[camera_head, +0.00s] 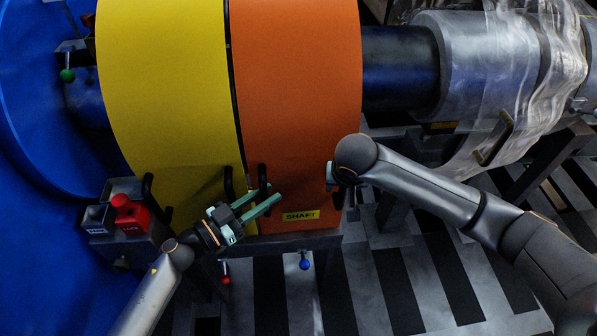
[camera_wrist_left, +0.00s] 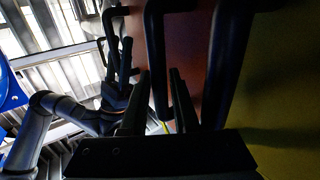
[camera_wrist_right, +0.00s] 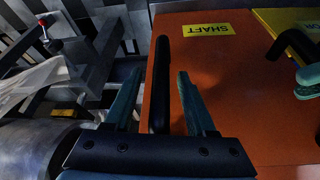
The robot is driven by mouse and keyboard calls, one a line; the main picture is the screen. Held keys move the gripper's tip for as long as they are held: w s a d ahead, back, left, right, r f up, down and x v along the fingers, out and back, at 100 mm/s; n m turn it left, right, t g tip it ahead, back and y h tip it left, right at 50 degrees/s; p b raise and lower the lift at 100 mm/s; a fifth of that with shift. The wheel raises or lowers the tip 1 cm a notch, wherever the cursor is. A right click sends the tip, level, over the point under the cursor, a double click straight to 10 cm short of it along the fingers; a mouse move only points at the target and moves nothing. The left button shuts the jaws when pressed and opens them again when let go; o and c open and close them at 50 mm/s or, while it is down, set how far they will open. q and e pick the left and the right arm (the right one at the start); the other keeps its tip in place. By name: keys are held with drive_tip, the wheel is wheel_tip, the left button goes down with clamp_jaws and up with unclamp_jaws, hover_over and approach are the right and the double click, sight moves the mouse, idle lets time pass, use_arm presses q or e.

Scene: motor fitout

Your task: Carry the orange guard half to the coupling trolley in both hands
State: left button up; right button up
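The orange guard half (camera_head: 297,95) is a curved cover labelled SHAFT, standing beside a yellow guard half in the head view. My left gripper (camera_head: 270,202) is open at its left black handle (camera_head: 263,182); the left wrist view shows a black handle (camera_wrist_left: 158,60) between the spread fingers. My right gripper (camera_wrist_right: 160,95) is open in the right wrist view, its fingers on either side of the right black handle (camera_wrist_right: 161,70). In the head view the right wrist mostly hides those fingers. I cannot tell which part, if any, is the coupling trolley.
The yellow guard half (camera_head: 165,80) has its own black handles close to my left gripper. A red-and-grey box (camera_head: 130,213) sits left. Red and blue knobs (camera_head: 304,262) hang below. A dark shaft (camera_head: 400,68) and wrapped metal cylinder (camera_head: 475,65) lie right. Striped floor shows in front.

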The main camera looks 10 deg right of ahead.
use_arm(q)
clamp_jaws()
use_arm(e)
drive_tip(key=c, duration=0.4)
clamp_jaws()
idle(0.4)
use_arm(q)
drive_tip(key=shift+r, duration=0.2)
use_arm(e)
drive_tip(key=shift+w+r, duration=0.1)
drive_tip(key=shift+r, duration=0.15)
